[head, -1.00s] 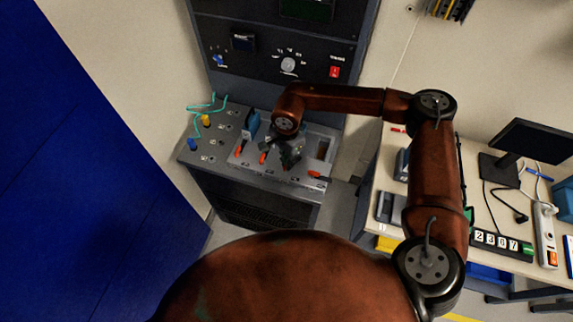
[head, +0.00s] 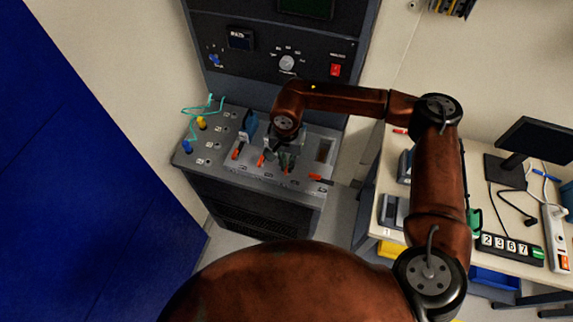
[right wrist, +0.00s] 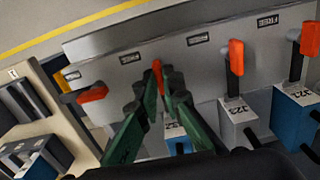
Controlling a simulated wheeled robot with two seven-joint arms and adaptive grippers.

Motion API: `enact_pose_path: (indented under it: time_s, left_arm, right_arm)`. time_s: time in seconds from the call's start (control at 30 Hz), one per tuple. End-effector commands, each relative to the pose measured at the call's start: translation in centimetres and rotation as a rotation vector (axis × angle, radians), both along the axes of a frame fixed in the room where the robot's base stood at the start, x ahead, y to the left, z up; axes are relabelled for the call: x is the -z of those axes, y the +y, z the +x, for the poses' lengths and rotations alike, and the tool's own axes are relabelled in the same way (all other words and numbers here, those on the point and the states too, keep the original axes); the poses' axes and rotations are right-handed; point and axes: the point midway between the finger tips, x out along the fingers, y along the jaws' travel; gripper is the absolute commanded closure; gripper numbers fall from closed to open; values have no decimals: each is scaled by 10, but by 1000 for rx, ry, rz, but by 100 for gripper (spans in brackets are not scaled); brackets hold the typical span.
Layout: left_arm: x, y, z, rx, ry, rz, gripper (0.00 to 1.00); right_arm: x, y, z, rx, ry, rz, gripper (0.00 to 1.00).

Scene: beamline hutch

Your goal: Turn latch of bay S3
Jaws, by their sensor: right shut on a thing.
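My right gripper (head: 285,163) is at the row of orange latches on the grey bench unit in the head view. In the right wrist view its two green fingers (right wrist: 159,90) are closed on the third orange latch from the left in the head view (head: 285,171). That latch also shows between the fingertips in the right wrist view (right wrist: 157,70), and it points along the fingers' gap. A blue module (right wrist: 178,139) sits partly hidden behind the fingers. I cannot read which bay label is S3. My left gripper is not in view.
Two other latches (right wrist: 236,57) (right wrist: 310,39) stand beside modules. A further latch (right wrist: 92,94) lies turned sideways next to an empty slot (head: 323,151). A panel with a knob (head: 287,63) rises behind. A table (head: 480,240) with a monitor stands right; a blue panel (head: 70,180) is left.

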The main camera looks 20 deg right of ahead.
Motion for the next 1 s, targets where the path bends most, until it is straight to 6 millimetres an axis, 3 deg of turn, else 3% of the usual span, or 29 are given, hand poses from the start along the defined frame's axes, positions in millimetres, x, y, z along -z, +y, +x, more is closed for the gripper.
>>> enact_pose_path:
  time_s: [0.23, 0.27, 0.5, 0.83, 1.0]
  left_arm:
    - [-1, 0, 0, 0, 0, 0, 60]
    - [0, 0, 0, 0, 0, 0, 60]
    - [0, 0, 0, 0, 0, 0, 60]
    - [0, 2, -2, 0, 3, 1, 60]
    - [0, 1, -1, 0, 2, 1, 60]
  right_arm:
    - [-4, -1, 5, 5, -12, 0, 100]
    - [-4, -1, 5, 6, -12, 0, 92]
    - [-2, -1, 3, 4, -6, 0, 76]
    - [-4, 0, 1, 3, -4, 1, 75]
    - [-25, 0, 2, 3, -6, 2, 75]
